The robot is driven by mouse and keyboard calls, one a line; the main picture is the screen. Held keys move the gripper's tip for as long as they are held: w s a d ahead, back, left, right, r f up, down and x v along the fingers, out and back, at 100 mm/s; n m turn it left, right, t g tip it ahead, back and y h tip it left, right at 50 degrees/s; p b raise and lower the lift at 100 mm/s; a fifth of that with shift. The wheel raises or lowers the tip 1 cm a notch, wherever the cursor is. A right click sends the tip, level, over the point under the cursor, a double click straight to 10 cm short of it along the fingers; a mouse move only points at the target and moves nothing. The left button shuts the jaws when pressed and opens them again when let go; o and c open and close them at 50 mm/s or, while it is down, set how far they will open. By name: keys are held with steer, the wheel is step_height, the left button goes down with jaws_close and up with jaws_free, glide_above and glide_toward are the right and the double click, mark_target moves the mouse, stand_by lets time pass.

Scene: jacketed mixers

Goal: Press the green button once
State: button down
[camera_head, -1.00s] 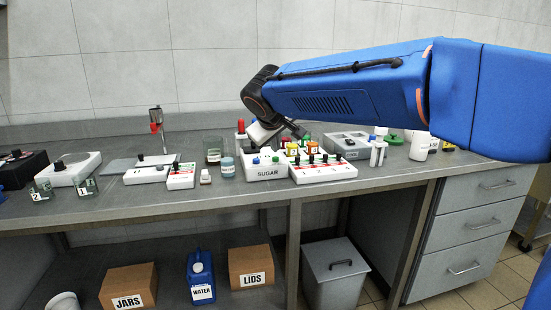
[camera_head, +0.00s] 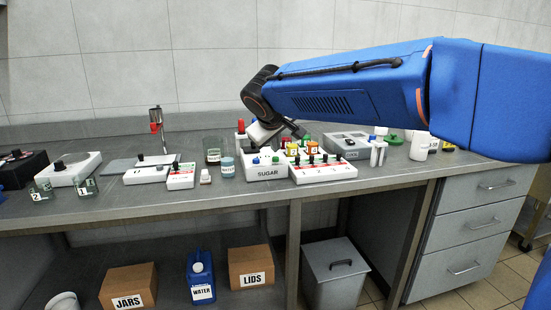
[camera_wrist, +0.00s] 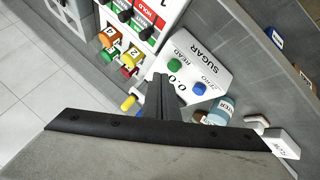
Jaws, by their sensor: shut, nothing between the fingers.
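The white box marked SUGAR (camera_head: 267,172) stands near the front edge of the bench. In the wrist view, the green button (camera_wrist: 173,64) sits on its top panel beside the word READ, with a blue button (camera_wrist: 199,88) marked ZERO and a small display between them. My gripper (camera_wrist: 161,76) is shut and empty, its fingertips just beside the green button in the picture. I cannot tell the height gap or whether they touch. In the head view my gripper's fingertips are hard to make out above the box.
A white panel with black knobs (camera_head: 323,173) adjoins the SUGAR box. A jar (camera_head: 213,149) and a stand (camera_head: 156,122) are farther left.

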steer(key=shift+f, duration=0.15)
stand_by(0.6)
steer(key=shift+f, duration=0.3)
steer(key=shift+f, duration=0.4)
stand_by(0.8)
steer(key=shift+r, duration=0.1)
stand_by(0.3)
steer(key=shift+r, duration=0.75)
steer(key=shift+r, duration=2.5)
